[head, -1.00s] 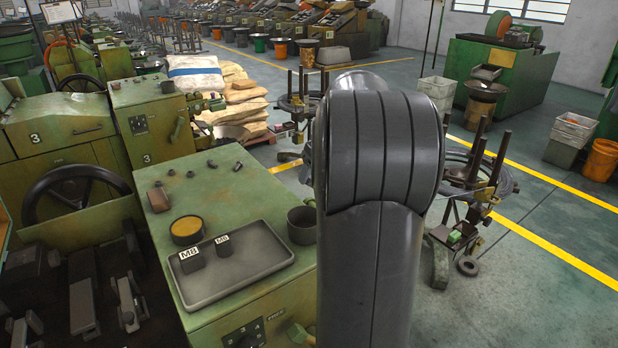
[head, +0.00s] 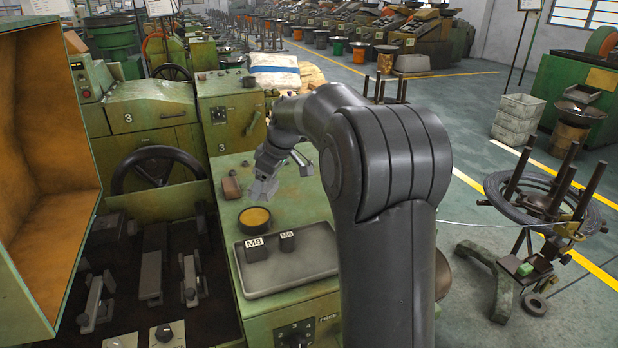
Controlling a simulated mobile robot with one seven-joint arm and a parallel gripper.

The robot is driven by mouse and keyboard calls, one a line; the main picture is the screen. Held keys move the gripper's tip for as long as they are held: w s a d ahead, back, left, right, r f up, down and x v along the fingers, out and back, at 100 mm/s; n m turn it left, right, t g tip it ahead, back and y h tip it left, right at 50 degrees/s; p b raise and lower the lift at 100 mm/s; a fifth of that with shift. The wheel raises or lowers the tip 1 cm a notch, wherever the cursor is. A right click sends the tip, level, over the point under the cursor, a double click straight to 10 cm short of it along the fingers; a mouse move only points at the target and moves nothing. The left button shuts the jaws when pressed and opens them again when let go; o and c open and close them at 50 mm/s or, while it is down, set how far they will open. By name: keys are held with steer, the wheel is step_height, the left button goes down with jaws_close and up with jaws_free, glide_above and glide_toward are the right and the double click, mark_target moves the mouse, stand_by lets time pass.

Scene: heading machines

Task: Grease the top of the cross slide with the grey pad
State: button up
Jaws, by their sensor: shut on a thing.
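My gripper (head: 268,178) hangs just above and behind a round dark tin of yellow grease (head: 256,218) on the green cabinet top (head: 222,207). It is shut on a small light grey block, seemingly the grey pad (head: 262,190); its underside is hard to make out. I cannot tell whether the pad touches the tin. Several grey slides lie in the dark machine bed at left. The middle one (head: 152,265) may be the cross slide, but I cannot tell for sure.
A grey tray (head: 310,262) with two dark labelled blocks (head: 257,250) lies in front of the tin. A brown block (head: 231,187) lies behind it. An open orange-lined guard (head: 45,160) and a black handwheel (head: 158,172) flank the machine bed.

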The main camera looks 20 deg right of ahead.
mark_target(252, 216)
steer(key=a, duration=0.2)
steer(key=shift+a+n, duration=0.35)
steer(key=shift+n, duration=0.05)
steer(key=shift+a+f, duration=0.2)
steer(key=shift+f, duration=2.85)
steer(key=shift+f, duration=0.6)
steer(key=shift+r, duration=0.1)
steer(key=shift+w+r, duration=0.1)
steer(key=shift+r, duration=3.4)
